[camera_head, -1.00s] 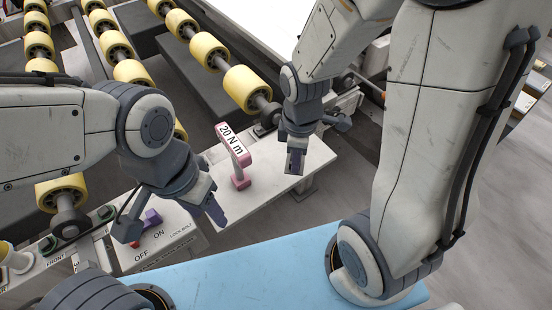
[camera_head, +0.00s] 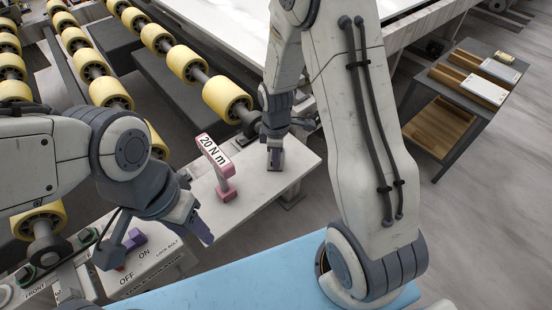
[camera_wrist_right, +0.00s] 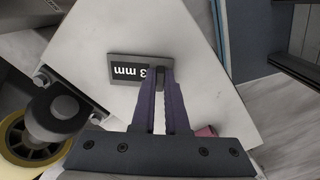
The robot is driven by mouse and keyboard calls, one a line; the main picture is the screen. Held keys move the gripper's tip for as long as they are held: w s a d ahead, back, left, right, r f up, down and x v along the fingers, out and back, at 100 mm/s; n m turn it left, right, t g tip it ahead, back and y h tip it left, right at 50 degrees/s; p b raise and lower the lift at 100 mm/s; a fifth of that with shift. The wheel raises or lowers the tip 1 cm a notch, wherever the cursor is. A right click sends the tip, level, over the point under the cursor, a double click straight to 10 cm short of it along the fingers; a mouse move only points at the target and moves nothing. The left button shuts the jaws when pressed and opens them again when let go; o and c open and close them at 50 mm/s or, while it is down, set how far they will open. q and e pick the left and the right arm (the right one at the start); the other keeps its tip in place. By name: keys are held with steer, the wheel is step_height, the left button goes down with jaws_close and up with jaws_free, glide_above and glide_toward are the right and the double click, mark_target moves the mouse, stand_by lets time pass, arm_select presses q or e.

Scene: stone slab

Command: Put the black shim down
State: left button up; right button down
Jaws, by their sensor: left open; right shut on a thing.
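The shim (camera_wrist_right: 140,68) is a dark flat plate with a "3 mm" label. My right gripper (camera_wrist_right: 157,78) is shut on its edge. In the head view this gripper (camera_head: 275,158) points down over the right part of the white plate, with the dark shim (camera_head: 276,166) small at its tips. The shim lies flat or nearly so; I cannot tell whether it touches the white plate (camera_head: 255,195). My left gripper (camera_head: 155,238) is open and empty over the switch box at the lower left.
A pink tool (camera_head: 216,168) marked "20 N m" stands on the white plate, left of my right gripper. Yellow rollers (camera_head: 228,98) run behind. A grey table (camera_head: 470,100) with trays stands at the right.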

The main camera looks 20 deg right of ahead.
steer(key=shift+f, duration=0.1)
steer(key=c, duration=0.9)
jaws_free()
step_height(320, 180, up, 12)
steer(key=f+p, duration=0.1)
steer(key=p, duration=0.1)
steer(key=s+a+r+m, duration=0.2)
steer(key=s+a+r, duration=0.1)
steer(key=s, duration=0.4)
steer(key=s+a+r+m, duration=0.2)
steer(key=s+a, duration=0.4)
steer(key=s, duration=0.1)
steer(key=s+a+r+m+y, duration=0.1)
steer(key=s+a+r, duration=0.2)
steer(key=s, duration=0.4)
steer(key=shift+s+a+r+m, duration=0.15)
steer(key=shift+a+m, duration=0.05)
steer(key=shift+a, duration=0.15)
steer(key=shift+s+a+r+m, duration=0.1)
steer(key=shift+a+r+m, duration=0.1)
steer(key=shift+a, duration=0.15)
